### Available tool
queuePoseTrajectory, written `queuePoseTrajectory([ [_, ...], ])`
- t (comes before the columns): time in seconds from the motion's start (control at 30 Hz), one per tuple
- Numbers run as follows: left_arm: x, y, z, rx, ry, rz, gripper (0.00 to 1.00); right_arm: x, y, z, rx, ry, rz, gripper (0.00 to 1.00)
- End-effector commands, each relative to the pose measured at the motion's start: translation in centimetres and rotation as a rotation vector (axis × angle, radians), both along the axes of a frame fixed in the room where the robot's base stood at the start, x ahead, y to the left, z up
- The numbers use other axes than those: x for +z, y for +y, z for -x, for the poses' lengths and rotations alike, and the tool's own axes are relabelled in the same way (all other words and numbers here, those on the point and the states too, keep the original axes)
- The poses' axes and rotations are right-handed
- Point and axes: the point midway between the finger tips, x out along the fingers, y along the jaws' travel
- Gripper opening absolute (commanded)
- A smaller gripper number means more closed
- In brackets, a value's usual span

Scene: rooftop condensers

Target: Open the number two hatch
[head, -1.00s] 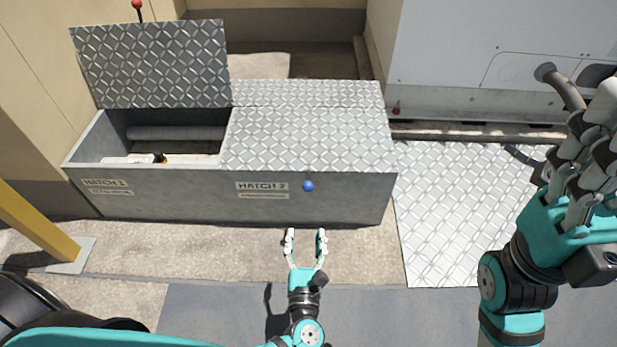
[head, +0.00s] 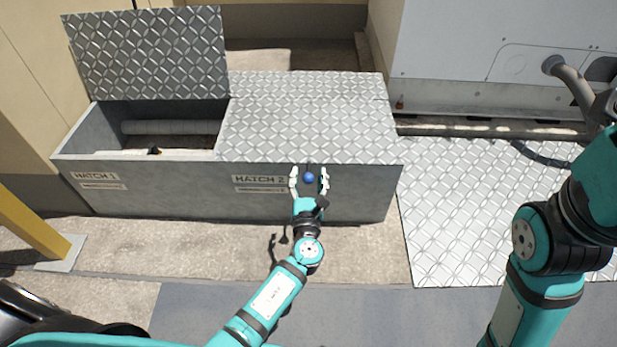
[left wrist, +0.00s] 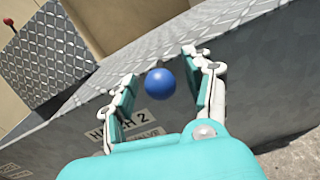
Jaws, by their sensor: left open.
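The number two hatch (head: 305,128) is a closed diamond-plate lid on the right part of a grey box. The box front below it bears a "HATCH 2" label (head: 258,180), which also shows in the left wrist view (left wrist: 128,118). A blue ball knob (head: 309,178) sits on the front edge under the lid. My left gripper (head: 309,180) is open, with its fingers on either side of the knob. In the left wrist view the knob (left wrist: 160,84) lies between the two fingers, with gaps visible on both sides. My right gripper is out of view; only its arm shows at the right.
The hatch 1 lid (head: 150,55) stands open at the left, showing a pipe (head: 170,128) inside the box. A yellow post (head: 30,225) stands at the left front. A diamond-plate floor panel (head: 480,215) and a grey unit (head: 470,55) are at the right.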

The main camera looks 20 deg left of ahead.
Motion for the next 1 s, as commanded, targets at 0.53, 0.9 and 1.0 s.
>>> queuePoseTrajectory([
  [0.53, 0.02, 0.39, -1.46, 0.0, 0.001, 0.001, 0.43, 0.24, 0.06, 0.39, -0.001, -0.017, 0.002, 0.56],
  [0.9, 0.01, 0.39, -1.44, 0.0, 0.001, 0.0, 0.0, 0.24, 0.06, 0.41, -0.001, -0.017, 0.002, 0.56],
  [1.0, 0.0, 0.39, -1.44, 0.0, 0.001, 0.0, 0.0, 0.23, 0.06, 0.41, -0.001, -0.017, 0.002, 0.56],
])
